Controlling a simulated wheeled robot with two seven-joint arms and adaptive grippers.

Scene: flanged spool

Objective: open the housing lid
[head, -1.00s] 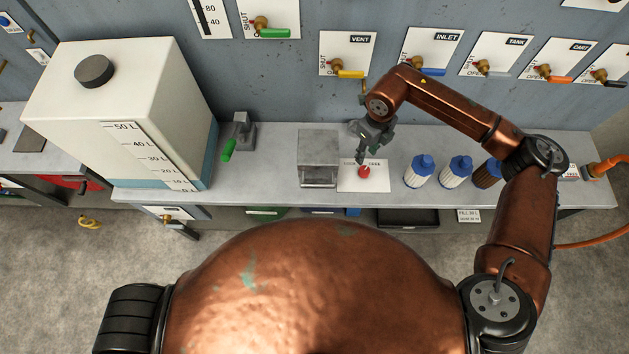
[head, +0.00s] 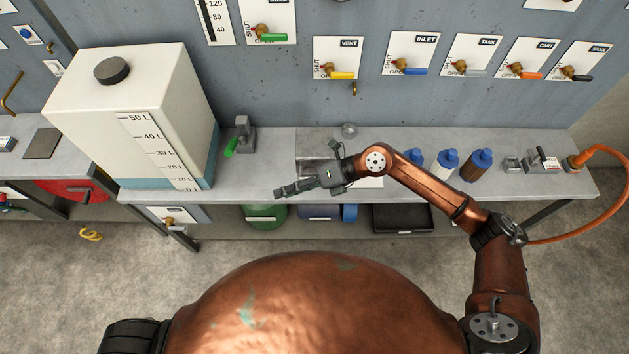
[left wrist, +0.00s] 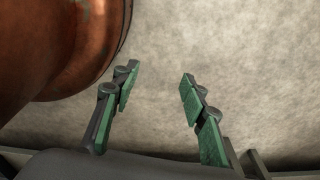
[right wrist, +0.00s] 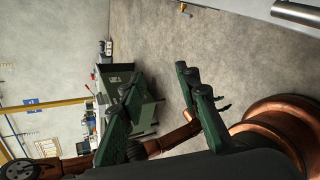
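A grey metal box (head: 315,138), likely the housing, stands on the bench against the wall. My right arm covers its front and right parts, so whether its lid is open or shut cannot be told. My right gripper (head: 281,191) points left in front of the box, near the bench's front edge. In the right wrist view its fingers (right wrist: 162,74) are apart with nothing between them. My left gripper is outside the head view; in the left wrist view its fingers (left wrist: 160,75) are open and empty above bare floor.
A small round grey item (head: 349,130) lies behind my wrist. Valves line the wall. The bench between clamp and box is clear.

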